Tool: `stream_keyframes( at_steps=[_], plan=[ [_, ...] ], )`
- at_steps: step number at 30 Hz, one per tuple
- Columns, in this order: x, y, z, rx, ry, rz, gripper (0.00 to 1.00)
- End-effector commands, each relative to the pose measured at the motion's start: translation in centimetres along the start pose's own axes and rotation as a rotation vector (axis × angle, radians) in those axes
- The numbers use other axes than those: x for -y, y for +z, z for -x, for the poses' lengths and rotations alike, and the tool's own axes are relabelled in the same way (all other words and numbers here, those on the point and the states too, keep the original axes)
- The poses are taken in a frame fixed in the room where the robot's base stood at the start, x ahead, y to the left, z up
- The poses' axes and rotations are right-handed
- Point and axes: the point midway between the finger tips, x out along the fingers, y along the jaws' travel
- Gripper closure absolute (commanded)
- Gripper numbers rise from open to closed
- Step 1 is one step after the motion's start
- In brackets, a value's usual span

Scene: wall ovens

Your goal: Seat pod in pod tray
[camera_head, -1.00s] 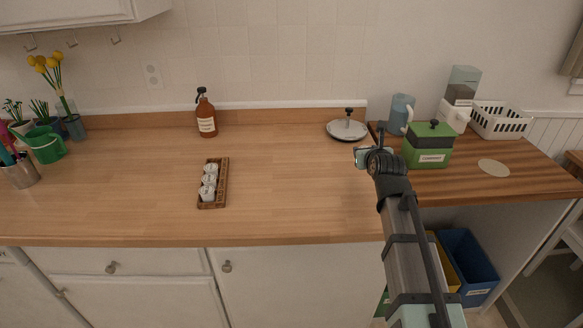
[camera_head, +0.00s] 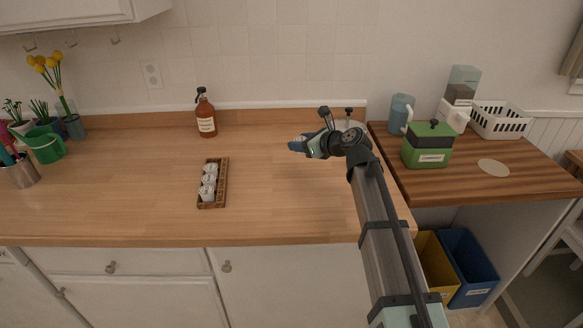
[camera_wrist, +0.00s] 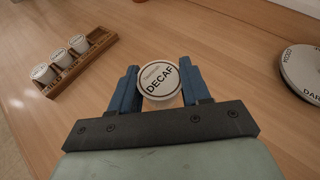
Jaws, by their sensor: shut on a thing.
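My gripper (camera_head: 297,146) is above the wooden counter, to the right of the pod tray. In the wrist view its blue fingers (camera_wrist: 160,88) are shut on a white pod (camera_wrist: 159,79) with "DECAF" on its lid, held lid toward the camera. In the head view the held pod cannot be made out. The pod tray (camera_head: 223,183) is a narrow brown wooden rack lying on the counter. It also shows at the upper left of the wrist view (camera_wrist: 98,46). Three white pods (camera_head: 208,181) sit in it in a row. An empty stretch shows at its far end.
A round grey-white labelled disc with a black knob (camera_head: 348,112) lies behind my arm; its edge shows in the wrist view (camera_wrist: 304,72). A brown bottle (camera_head: 206,118) stands at the back. A green box (camera_head: 427,146) is at right. Counter between gripper and tray is clear.

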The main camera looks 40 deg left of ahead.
Motion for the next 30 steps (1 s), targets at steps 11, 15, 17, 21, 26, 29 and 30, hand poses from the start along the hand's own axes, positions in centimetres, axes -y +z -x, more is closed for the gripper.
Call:
stream_keyframes(
  at_steps=[11,15,17,21,26,29,30],
  plan=[
    [-0.5,-3.9,-1.5,0.000,0.022,0.007,0.82],
    [-0.6,-5.5,-2.2,0.000,0.020,0.007,0.82],
    [-0.6,-5.9,-2.4,0.000,0.020,0.008,0.82],
    [-0.7,-6.7,-2.7,0.000,0.019,0.007,0.82],
    [-0.9,-8.6,-3.5,-0.001,0.020,0.006,0.82],
    [-1.0,-9.2,-3.7,0.000,0.018,0.007,0.82],
    [-1.0,-9.3,-3.8,0.000,0.018,0.008,0.82]
  ],
)
